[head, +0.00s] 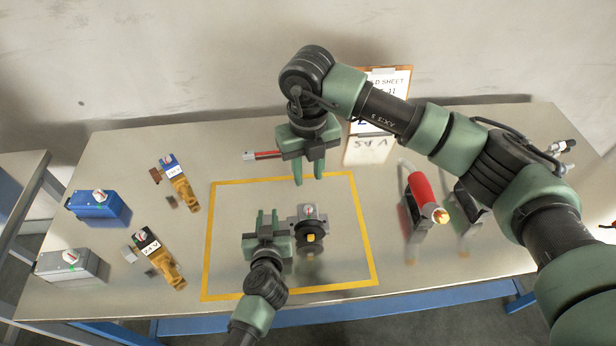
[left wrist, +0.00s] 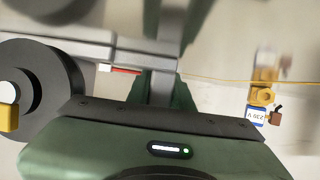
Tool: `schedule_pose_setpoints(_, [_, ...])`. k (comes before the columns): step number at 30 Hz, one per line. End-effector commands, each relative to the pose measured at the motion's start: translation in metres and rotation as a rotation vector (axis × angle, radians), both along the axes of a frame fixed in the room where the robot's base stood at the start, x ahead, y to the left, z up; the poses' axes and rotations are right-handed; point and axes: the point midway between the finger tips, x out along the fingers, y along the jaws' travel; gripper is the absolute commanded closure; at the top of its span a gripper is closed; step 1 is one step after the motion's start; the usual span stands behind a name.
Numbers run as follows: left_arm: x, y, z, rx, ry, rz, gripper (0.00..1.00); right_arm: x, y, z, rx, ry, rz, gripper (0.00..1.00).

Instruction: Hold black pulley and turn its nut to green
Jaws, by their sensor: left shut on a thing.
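The black pulley (head: 318,247) stands inside the yellow taped square, with a yellow nut (head: 311,238) on its near face. A grey bracket with a round red-and-white dial (head: 308,211) is behind it. My left gripper (head: 267,222) is just left of the pulley, shut on its grey bracket. The left wrist view shows the black pulley (left wrist: 38,85) at left, its yellow nut (left wrist: 8,117) at the edge, and the grey bracket (left wrist: 160,88) running between the fingers. My right gripper (head: 308,176) hangs above and behind the pulley, fingers pointing down and apart, empty.
A red-and-white stick (head: 264,155) shows left of my right gripper. Blue (head: 98,207) and grey (head: 72,266) boxes and two yellow valves (head: 182,190) (head: 160,262) stand left. A red cylinder fitting (head: 422,192) stands right. A clipboard (head: 375,150) is behind. The square's front is clear.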

Motion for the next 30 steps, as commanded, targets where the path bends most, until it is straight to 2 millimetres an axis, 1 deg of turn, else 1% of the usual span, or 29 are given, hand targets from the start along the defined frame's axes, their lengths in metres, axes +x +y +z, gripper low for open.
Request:
schedule_pose_setpoints(9, [0.000,0.000,0.000,0.001,0.001,0.001,1.00,0.000,0.000,0.000,0.000,0.000,-0.001,0.71])
schedule_pose_setpoints(10, [0.000,0.000,0.000,0.001,0.001,0.001,0.70,0.000,0.000,0.000,0.000,0.000,-0.001,0.71])
schedule_pose_setpoints(12, [0.000,0.000,0.000,0.001,0.001,0.001,0.53,0.000,0.000,0.000,0.000,0.000,-0.001,0.71])
schedule_pose_setpoints(23, [-0.002,0.000,0.000,0.001,0.001,0.000,0.53,0.000,0.000,0.000,0.000,0.000,-0.001,0.71])
schedule_pose_setpoints(26, [-0.011,-0.001,0.004,0.002,0.000,-0.001,0.53,0.000,0.000,0.000,0.000,0.000,0.000,0.71])
schedule_pose_setpoints(30, [-0.036,-0.003,0.013,0.000,0.002,-0.001,0.53,0.000,0.000,0.000,0.000,0.000,0.000,0.71])
